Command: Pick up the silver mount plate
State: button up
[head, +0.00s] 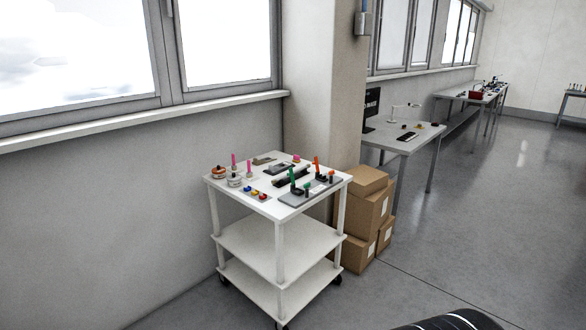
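A white cart (226,184) with several small parts on its top shelf stands by the wall in the head view. I cannot pick out the silver mount plate for certain at this size. A flat grey plate or tray (290,201) lies at the top's front right, with green, orange and dark pieces standing on it. A small flat brownish-grey piece (264,160) lies near the back edge. Dark and grey parts (291,175) lie in the middle. My gripper is not in view.
Cardboard boxes (370,205) are stacked right of the cart, beside a pillar (318,90). A desk (420,134) stands behind. The floor at right is clear.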

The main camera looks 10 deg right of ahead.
aim_at(276, 168)
jog(key=i+j+z, duration=0.35)
jog(key=i, duration=0.15)
jog(key=i+j+z, duration=0.3)
jog(key=i, duration=0.15)
jog(key=i+j+z, duration=0.35)
jog(key=i+j, duration=0.65)
jog(key=j, duration=0.2)
jog(key=i+j, duration=0.35)
jog(key=i+j+z, duration=0.1)
jog(key=i+j, duration=0.25)
jog(key=j, duration=0.2)
jog(key=i+j, duration=0.3)
jog(key=j, duration=0.15)
